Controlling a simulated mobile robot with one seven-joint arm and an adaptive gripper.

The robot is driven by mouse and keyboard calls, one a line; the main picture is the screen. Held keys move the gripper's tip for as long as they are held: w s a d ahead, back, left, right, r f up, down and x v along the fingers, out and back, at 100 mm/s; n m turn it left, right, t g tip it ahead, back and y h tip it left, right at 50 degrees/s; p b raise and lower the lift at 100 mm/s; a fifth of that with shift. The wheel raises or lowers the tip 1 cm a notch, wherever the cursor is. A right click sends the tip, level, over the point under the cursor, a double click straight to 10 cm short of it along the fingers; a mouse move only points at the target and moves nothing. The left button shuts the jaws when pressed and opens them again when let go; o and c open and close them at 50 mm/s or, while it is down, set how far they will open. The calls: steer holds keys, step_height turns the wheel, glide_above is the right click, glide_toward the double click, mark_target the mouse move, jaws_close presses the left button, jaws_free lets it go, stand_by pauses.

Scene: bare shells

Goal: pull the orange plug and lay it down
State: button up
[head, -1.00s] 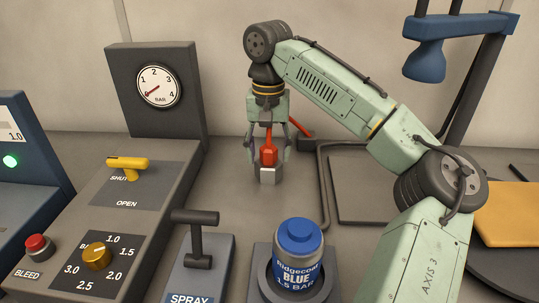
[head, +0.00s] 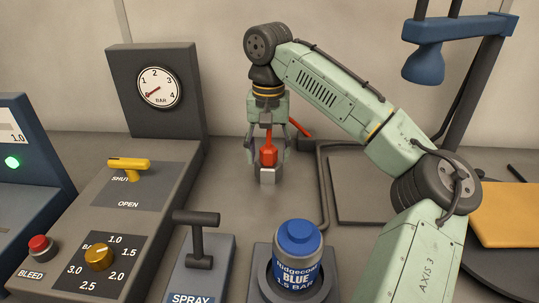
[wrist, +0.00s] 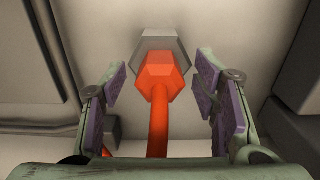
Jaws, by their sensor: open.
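The orange plug (head: 268,156) stands upright in a small grey socket (head: 268,176) on the bench. In the wrist view the plug (wrist: 161,78) shows as a hexagonal orange-red body against the grey hexagonal socket (wrist: 152,47), with its cable (wrist: 158,128) running toward my wrist. My gripper (head: 267,153) points down over the plug, one finger on each side. In the wrist view the open fingers of my gripper (wrist: 162,95) have purple pads, with visible gaps between pads and plug. The plug's lower end is hidden in the socket.
A blue canister (head: 299,258) stands in a holder at the front, beside a T-handle (head: 198,232). A panel with a yellow lever (head: 128,167) and brass knob (head: 99,257) is at left. A flat dark plate (head: 365,187) lies at right. Bench left of the socket is clear.

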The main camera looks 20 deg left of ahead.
mark_target(269, 147)
stand_by(0.5)
jaws_close()
stand_by(0.6)
steer(key=shift+r+p, duration=0.1)
steer(key=shift+p, duration=0.25)
steer(key=shift+r+p, duration=2.55)
steer(key=shift+r, duration=0.4)
